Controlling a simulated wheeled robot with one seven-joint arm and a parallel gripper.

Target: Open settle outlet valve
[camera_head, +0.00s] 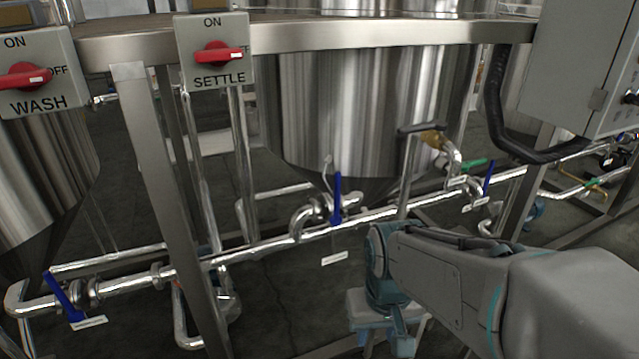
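The valve below the middle steel tank (345,110) has a blue lever (337,197) that points up, crosswise to the long pipe (265,246) beside it. I take it as the settle outlet valve because the SETTLE switch box (214,51) is mounted above left of this tank. A white tag (334,258) hangs below the lever, too small to read. My gripper (384,335) is low in front, below and right of the lever and apart from it. My wrist partly hides it, and its fingers are not clear enough to tell open from shut.
Another blue lever (63,296) is on the pipe at lower left, and one more (488,178) at right near a green handle (474,163). A steel frame leg (170,200) stands left. The WASH switch box (40,72) and a grey cabinet (575,70) flank the rail.

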